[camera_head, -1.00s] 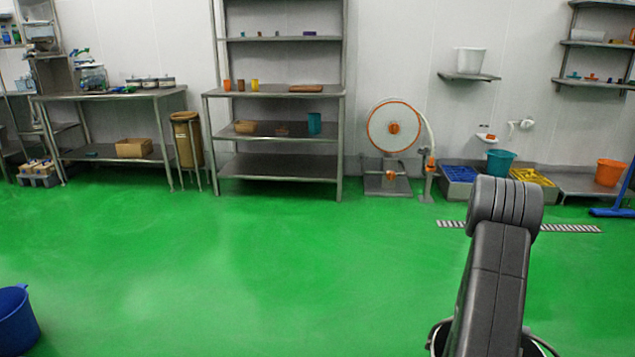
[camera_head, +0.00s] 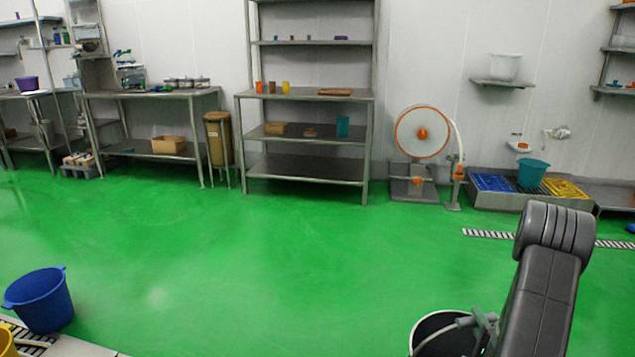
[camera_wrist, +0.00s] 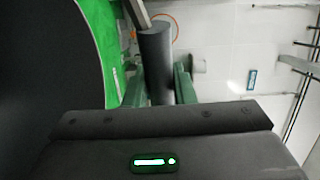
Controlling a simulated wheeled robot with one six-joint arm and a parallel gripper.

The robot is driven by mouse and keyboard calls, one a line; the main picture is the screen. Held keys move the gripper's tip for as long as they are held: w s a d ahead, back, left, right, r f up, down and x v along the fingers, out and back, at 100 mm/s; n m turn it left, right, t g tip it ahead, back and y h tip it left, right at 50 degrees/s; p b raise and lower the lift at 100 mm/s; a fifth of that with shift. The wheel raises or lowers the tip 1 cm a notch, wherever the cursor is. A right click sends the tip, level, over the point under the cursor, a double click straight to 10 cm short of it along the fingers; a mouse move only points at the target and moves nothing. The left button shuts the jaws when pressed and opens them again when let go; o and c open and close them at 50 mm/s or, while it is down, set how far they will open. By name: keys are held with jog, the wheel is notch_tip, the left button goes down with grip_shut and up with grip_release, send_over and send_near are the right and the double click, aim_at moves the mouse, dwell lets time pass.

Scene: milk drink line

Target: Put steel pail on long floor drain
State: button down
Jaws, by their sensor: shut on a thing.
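The steel pail (camera_head: 418,334) is at the bottom of the head view, dark inside with a pale rim, partly cut off by the frame and partly behind my arm. My gripper (camera_head: 486,322) is shut on its handle at the pail's right side. In the wrist view my gripper's fingers (camera_wrist: 160,88) close on a dark cylindrical grip (camera_wrist: 155,58), and a large dark surface fills the left. The long floor drain (camera_head: 487,234) is a slotted strip in the green floor beyond the pail, its middle hidden behind my arm.
Open green floor (camera_head: 250,260) lies left of the pail. A blue bucket (camera_head: 40,300) and a yellow one (camera_head: 6,342) stand at lower left. A low rack (camera_head: 520,200) with a teal bucket (camera_head: 532,173) and a hose reel (camera_head: 422,135) stand behind the drain.

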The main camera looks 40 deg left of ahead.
aim_at(441, 334)
jog(key=s+a+n+g+y, duration=0.1)
jog(key=s+a+n+g, duration=0.1)
jog(key=g, duration=0.1)
jog(key=s+a+f+n+g+y, duration=0.1)
jog(key=s+a+n+g+y, duration=0.1)
jog(key=s+a+g, duration=0.1)
jog(key=s+a+f+n+g+y, duration=0.1)
jog(key=s+a+n+g+y, duration=0.1)
jog(key=a+n+g, duration=0.1)
jog(key=shift+s, duration=0.15)
jog(key=s+a+f+n+g, duration=0.1)
jog(key=s+f+n+g, duration=0.1)
jog(key=s+n+g, duration=0.5)
jog(key=shift+s+f+g+h, duration=0.3)
jog(key=shift+s+g+h, duration=0.1)
jog(key=shift+s+g, duration=1.7)
jog(key=shift+a, duration=0.1)
notch_tip(441, 334, down, 10)
jog(key=b, duration=0.4)
jog(key=shift+f, duration=0.15)
jog(key=c, duration=1.2)
grip_release()
